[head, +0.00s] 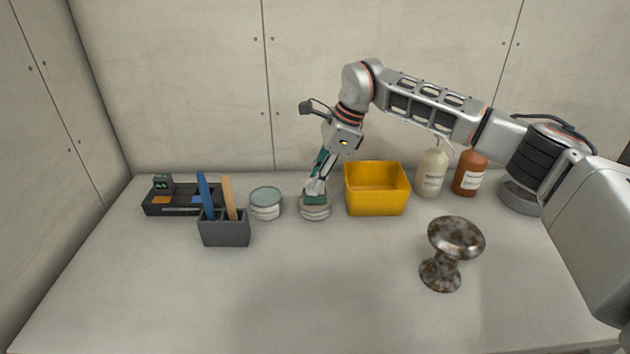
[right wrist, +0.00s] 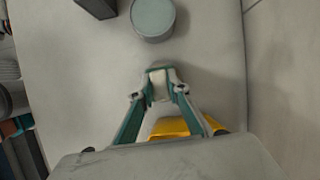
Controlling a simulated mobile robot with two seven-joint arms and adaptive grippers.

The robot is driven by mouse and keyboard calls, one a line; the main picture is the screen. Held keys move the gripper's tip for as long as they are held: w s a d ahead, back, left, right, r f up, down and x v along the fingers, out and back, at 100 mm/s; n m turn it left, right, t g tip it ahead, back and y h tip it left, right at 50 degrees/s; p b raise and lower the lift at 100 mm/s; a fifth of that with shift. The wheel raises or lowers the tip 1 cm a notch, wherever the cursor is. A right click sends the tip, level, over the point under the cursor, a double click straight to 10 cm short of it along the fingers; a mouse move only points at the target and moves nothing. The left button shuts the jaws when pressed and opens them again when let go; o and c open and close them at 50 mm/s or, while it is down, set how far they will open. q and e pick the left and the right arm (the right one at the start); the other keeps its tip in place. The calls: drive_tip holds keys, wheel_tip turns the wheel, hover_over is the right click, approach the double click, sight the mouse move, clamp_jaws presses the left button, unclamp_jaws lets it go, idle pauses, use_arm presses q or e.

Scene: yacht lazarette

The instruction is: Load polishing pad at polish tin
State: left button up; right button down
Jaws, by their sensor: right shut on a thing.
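My right gripper (head: 317,188) points down and is shut on a small pad, green in the head view (head: 315,197). In the right wrist view the gripper (right wrist: 160,90) has a pale piece (right wrist: 158,84) between its teal-lined fingers. The pad is right at the top of a low round pale tin (head: 315,212); whether it touches what is inside cannot be told. Another round tin with a blue-grey top (head: 265,203) stands just left, and also shows in the right wrist view (right wrist: 153,17). My left gripper is out of view.
A yellow bin (head: 376,190) stands close right of the gripper. A dark holder (head: 225,232) with blue and tan sticks and a black tray (head: 172,206) are at left. Bottles (head: 432,172) (head: 470,173) stand behind right. A mottled pedestal (head: 443,272) stands front right. The front is clear.

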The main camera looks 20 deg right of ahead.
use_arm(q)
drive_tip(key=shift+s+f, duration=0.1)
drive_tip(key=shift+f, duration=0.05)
use_arm(e)
drive_tip(key=shift+f, duration=0.6)
idle(0.8)
drive_tip(key=shift+r+p, duration=1.05)
drive_tip(key=shift+r, duration=0.8)
drive_tip(key=shift+r+p, duration=1.3)
drive_tip(key=shift+r, duration=0.45)
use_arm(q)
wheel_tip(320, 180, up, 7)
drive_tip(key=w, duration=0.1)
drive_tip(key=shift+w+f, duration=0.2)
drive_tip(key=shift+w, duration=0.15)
use_arm(e)
drive_tip(key=shift+f, duration=0.1)
